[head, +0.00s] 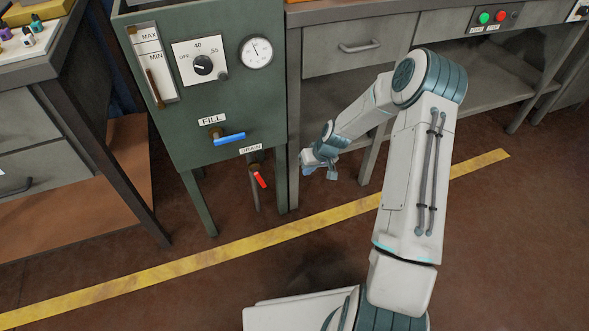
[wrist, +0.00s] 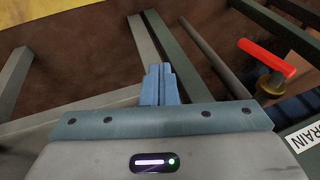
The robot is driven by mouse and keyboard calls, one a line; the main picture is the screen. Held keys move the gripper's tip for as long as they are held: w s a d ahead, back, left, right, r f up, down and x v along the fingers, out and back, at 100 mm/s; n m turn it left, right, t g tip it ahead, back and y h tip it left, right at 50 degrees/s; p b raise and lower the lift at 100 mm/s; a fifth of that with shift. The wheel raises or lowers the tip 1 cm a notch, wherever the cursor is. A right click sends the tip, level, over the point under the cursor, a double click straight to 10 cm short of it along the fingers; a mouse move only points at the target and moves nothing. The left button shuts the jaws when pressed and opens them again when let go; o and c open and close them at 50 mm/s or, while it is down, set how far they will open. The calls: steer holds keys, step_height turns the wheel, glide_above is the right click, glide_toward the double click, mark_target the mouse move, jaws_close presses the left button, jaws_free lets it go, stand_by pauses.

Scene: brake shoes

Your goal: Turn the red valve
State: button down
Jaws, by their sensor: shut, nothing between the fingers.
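The red valve (head: 260,180) is a small red lever on a brass fitting under the DRAIN label (head: 251,149), low on the green cabinet (head: 222,100). Its handle slants down to the right in the head view. In the wrist view the red valve (wrist: 266,57) is at the upper right, with its brass body below the handle. My gripper (head: 308,171) is to the right of the valve in the head view, apart from it. In the wrist view my gripper's blue fingers (wrist: 160,71) are together and empty, to the left of the valve.
A blue lever (head: 229,138) under the FILL label is above and left of the red valve. A dial (head: 203,65), a gauge (head: 256,51) and a level tube (head: 153,88) are higher on the cabinet. The cabinet's legs and a grey workbench (head: 330,62) stand close by.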

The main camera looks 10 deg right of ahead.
mark_target(259, 178)
step_height(259, 178, up, 6)
steer(key=w+a+g+y+p, duration=0.1)
steer(key=w+g+y, duration=0.2)
steer(key=g+y, duration=0.25)
steer(key=a+r+b+x, duration=0.1)
steer(key=b+x, duration=0.3)
steer(key=x, duration=0.9)
steer(key=shift+w+a+r+t, duration=0.2)
steer(key=shift+a+r+t, duration=0.1)
steer(key=shift+a+t, duration=0.2)
steer(key=shift+y, duration=0.25)
steer(key=shift+b+x, duration=0.4)
steer(key=shift+x, duration=0.4)
steer(key=shift+a+r, duration=0.1)
